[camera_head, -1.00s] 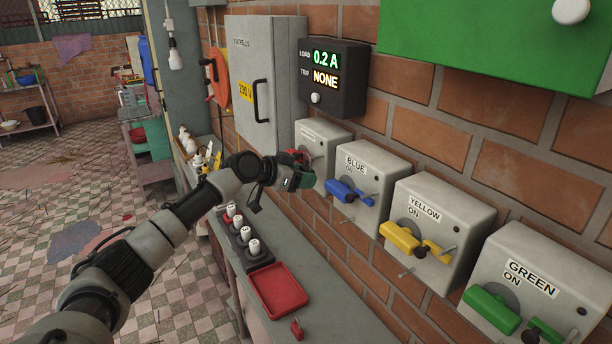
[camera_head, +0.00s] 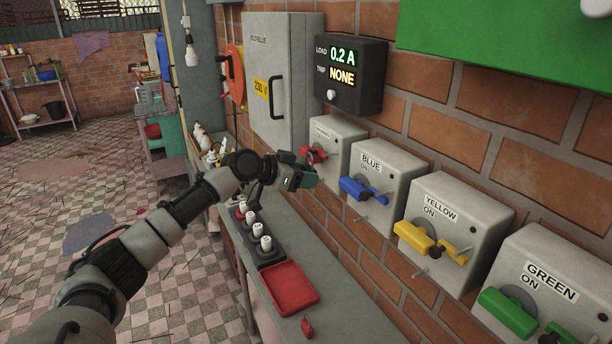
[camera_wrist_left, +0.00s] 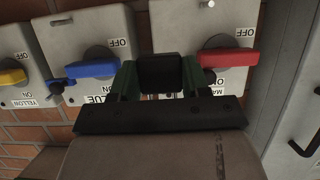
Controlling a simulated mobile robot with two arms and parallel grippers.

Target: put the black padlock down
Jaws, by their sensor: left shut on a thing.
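The black padlock (camera_wrist_left: 160,73) shows in the left wrist view as a dark block between the two green fingers of my left gripper (camera_wrist_left: 158,80). The gripper is shut on it. In the head view my left gripper (camera_head: 303,180) is above the grey bench, just left of and below the red switch box (camera_head: 340,150). The padlock cannot be made out clearly there. The red handle (camera_head: 314,155) is visible beside the gripper and also shows in the left wrist view (camera_wrist_left: 228,59). My right gripper is not in view.
The grey bench (camera_head: 345,316) holds a red tray (camera_head: 312,296), a small red padlock (camera_head: 307,328) and a dark rack (camera_head: 270,259) with several white-topped pieces. Blue (camera_head: 392,168), yellow (camera_head: 462,220) and green (camera_head: 555,270) switch boxes line the brick wall. Clear bench lies right of the tray.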

